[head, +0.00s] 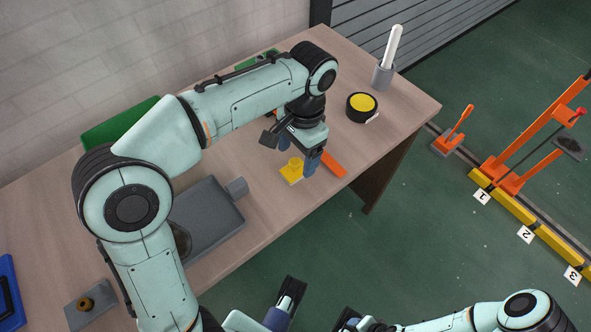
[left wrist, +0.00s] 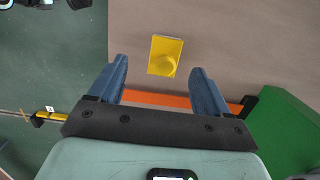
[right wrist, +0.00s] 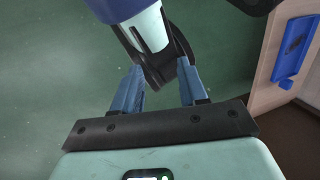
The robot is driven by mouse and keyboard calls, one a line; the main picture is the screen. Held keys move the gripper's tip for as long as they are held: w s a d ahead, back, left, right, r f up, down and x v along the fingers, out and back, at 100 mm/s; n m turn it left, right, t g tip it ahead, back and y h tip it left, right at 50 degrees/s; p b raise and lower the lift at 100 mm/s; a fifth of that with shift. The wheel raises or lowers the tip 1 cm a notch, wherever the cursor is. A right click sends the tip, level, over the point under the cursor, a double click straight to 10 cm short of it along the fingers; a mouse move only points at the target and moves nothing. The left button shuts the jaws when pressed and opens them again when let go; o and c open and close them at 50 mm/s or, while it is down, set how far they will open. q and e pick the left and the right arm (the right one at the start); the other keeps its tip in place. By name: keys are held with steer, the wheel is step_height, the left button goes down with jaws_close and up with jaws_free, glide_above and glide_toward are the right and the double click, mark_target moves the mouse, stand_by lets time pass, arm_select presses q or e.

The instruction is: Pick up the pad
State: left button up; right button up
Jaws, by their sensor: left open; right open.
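My right gripper (right wrist: 160,66) is open and away from the table, over the green floor.
An orange strip (head: 333,163) lies beside the pad. A black-and-yellow round device (head: 362,105) and a grey cup with a white rod (head: 383,73) stand at the table's far right. A grey flat case (head: 208,225) lies left of the pad. The table's front edge is close.

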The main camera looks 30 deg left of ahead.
mark_target(295, 161)
arm_select(q)
steer(key=f, duration=0.1)
steer(key=f+b, duration=0.1)
steer(key=f, duration=0.1)
steer(key=f+b, duration=0.1)
steer(key=f, duration=0.1)
steer(key=shift+w+a+f, duration=0.15)
steer(key=shift+a+f, duration=0.1)
steer(key=shift+a, duration=0.15)
steer(key=shift+f, duration=0.4)
steer(key=shift+r, duration=0.1)
steer(key=c, duration=1.1)
arm_select(e)
steer(key=shift+t+h, duration=0.3)
steer(key=shift+t, duration=0.3)
steer(key=w+f, duration=0.1)
steer(key=w+d+f, duration=0.1)
steer(key=w+f, duration=0.1)
steer(key=shift+w+d, duration=0.35)
steer(key=shift+w, duration=0.05)
